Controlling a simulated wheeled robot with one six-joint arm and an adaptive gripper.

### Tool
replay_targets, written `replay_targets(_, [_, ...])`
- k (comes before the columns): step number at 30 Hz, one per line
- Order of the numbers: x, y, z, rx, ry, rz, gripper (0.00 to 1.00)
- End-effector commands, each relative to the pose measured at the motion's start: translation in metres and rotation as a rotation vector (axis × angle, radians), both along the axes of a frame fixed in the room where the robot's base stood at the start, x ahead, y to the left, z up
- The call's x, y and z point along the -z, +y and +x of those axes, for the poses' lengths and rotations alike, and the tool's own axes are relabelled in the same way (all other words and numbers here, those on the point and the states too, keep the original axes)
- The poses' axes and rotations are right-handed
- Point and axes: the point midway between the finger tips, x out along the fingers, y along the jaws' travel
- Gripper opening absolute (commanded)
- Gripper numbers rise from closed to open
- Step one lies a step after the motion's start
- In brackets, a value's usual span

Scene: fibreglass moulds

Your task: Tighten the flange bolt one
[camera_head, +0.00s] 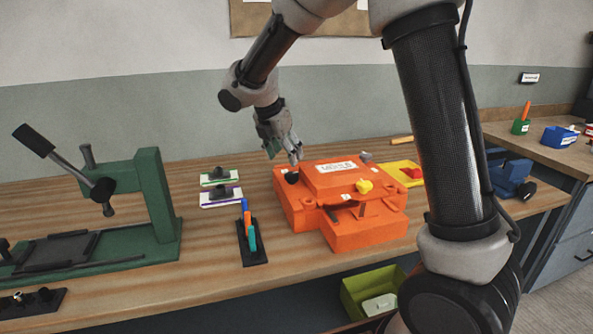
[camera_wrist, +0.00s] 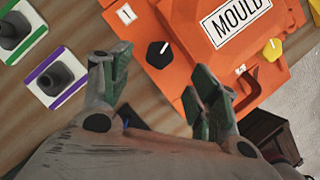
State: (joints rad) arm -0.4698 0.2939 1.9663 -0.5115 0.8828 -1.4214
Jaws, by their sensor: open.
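The orange mould (camera_head: 340,205) stands on the wooden bench and carries a white "MOULD" label. In the wrist view the mould (camera_wrist: 185,75) fills the upper middle and right. A black knob-like bolt head (camera_wrist: 160,54) with a white mark sits on its left flange; it also shows in the head view (camera_head: 292,178). A yellow knob (camera_head: 364,186) sits on the mould's front right, and in the wrist view it is at the right edge (camera_wrist: 272,49). My gripper (camera_wrist: 160,80) is open and empty, with its fingers to either side of and short of the black bolt. I cannot tell its height above it.
Two black-handled pieces on white plates (camera_head: 220,186) lie left of the mould. A black stand with blue and orange tools (camera_head: 248,235) is in front of them. A green press (camera_head: 150,205) stands at left. A yellow tray (camera_head: 398,172) and blue vise (camera_head: 512,178) are at right.

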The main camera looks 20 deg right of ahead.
Motion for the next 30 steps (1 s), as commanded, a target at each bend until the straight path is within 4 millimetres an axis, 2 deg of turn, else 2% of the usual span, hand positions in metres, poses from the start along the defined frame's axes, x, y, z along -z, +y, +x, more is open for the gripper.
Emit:
replay_targets(12, [0.058, -0.020, 0.013, 0.000, 0.005, -0.002, 0.61])
replay_targets(18, [0.069, -0.024, 0.016, 0.000, 0.003, -0.001, 0.61])
replay_targets(24, [0.070, -0.024, 0.017, 0.000, 0.003, -0.001, 0.61])
replay_targets(25, [0.070, -0.024, 0.017, 0.000, 0.003, -0.001, 0.59])
replay_targets(30, [0.069, -0.024, 0.017, 0.000, 0.003, -0.002, 0.28])
